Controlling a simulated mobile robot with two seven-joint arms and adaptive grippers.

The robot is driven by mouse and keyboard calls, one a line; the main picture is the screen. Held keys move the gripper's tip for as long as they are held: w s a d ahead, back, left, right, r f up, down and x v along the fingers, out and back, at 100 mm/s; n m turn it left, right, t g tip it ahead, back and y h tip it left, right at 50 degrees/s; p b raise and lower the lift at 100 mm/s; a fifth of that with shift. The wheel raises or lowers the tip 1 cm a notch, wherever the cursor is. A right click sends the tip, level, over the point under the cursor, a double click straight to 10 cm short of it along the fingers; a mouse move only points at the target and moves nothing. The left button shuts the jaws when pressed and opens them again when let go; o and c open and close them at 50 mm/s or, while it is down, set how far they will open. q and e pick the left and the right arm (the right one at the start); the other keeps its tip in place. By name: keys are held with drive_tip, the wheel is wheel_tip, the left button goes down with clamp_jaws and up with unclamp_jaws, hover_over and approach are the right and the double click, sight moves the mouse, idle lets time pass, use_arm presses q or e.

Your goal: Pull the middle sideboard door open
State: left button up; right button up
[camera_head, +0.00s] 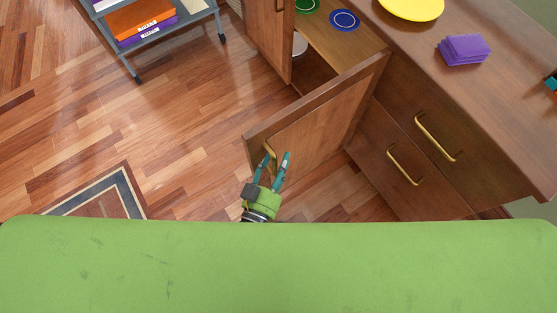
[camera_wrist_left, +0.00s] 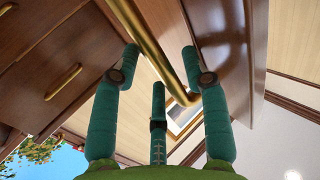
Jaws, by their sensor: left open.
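The sideboard's wooden door (camera_head: 318,120) stands swung well open, with the compartment behind it showing. Its brass handle (camera_head: 270,152) is near the door's free edge. My left gripper (camera_head: 276,158) is at this handle with its teal fingers spread. In the left wrist view the brass handle (camera_wrist_left: 152,42) runs between the open fingers of the gripper (camera_wrist_left: 160,54); I cannot tell whether any finger touches it. My right gripper is not in view.
Another door (camera_head: 268,40) is left of the open compartment. Drawers with brass handles (camera_head: 404,165) are to the right. Plates (camera_head: 345,20) sit on the inner shelf. Purple items (camera_head: 464,50) and a yellow plate (camera_head: 412,8) lie on top. A grey cart (camera_head: 178,40) stands at upper left; floor between is clear.

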use_arm(q)
drive_tip(key=v, duration=1.2)
drive_tip(key=shift+f, duration=0.1)
